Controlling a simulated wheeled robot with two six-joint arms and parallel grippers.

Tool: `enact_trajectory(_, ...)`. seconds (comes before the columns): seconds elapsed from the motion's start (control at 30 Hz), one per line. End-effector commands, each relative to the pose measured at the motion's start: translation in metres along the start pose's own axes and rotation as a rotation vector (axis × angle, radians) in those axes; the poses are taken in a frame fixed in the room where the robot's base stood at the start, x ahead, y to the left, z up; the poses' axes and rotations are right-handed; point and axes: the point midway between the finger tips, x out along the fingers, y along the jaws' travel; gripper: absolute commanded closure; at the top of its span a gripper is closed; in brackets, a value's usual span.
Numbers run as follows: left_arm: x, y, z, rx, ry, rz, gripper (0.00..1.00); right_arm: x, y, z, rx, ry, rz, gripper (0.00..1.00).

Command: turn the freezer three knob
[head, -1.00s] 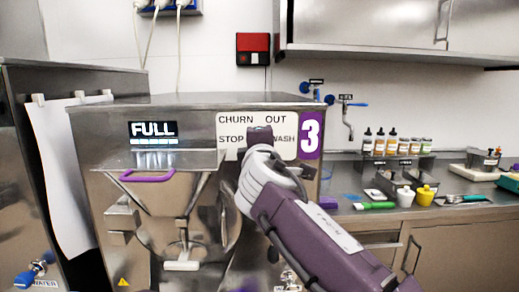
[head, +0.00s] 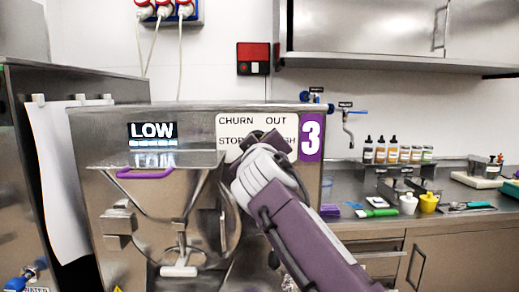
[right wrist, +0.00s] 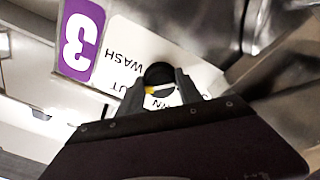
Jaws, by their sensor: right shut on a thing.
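Freezer three (head: 90,140) is a steel machine with a purple "3" tag (head: 311,137) and a white label plate (head: 228,122) reading CHURN, OUT, STOP and WASH. Its display (head: 153,130) reads LOW. The dark round knob (right wrist: 158,72) sits on the label plate, seen upside down in the right wrist view. A small yellow mark on it lies on the side of the OUT and CHURN words. My right gripper (right wrist: 160,84) is shut on the knob, one finger on each side. In the head view my right gripper (head: 258,143) hides most of the knob. My left gripper is not in view.
A purple-handled hopper (head: 145,173) and spout are on the freezer's front, left of my right arm. A steel counter (head: 480,215) at right holds bottles (head: 392,150), a white cup (head: 408,203) and a yellow cup (head: 428,202). A wall cabinet (head: 400,60) hangs above.

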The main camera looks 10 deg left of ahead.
Motion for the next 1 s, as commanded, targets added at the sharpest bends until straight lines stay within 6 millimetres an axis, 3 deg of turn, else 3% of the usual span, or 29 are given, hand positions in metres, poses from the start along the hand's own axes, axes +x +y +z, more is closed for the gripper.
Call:
enact_trajectory(0.5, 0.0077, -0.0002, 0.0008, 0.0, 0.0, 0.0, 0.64, -0.0004, -0.0007, -0.002, 0.46, 0.006, 0.002, 0.99)
enact_trajectory(1.0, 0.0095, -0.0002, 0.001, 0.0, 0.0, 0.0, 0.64, -0.0006, -0.0008, -0.003, 0.689, 0.007, 0.001, 0.99)
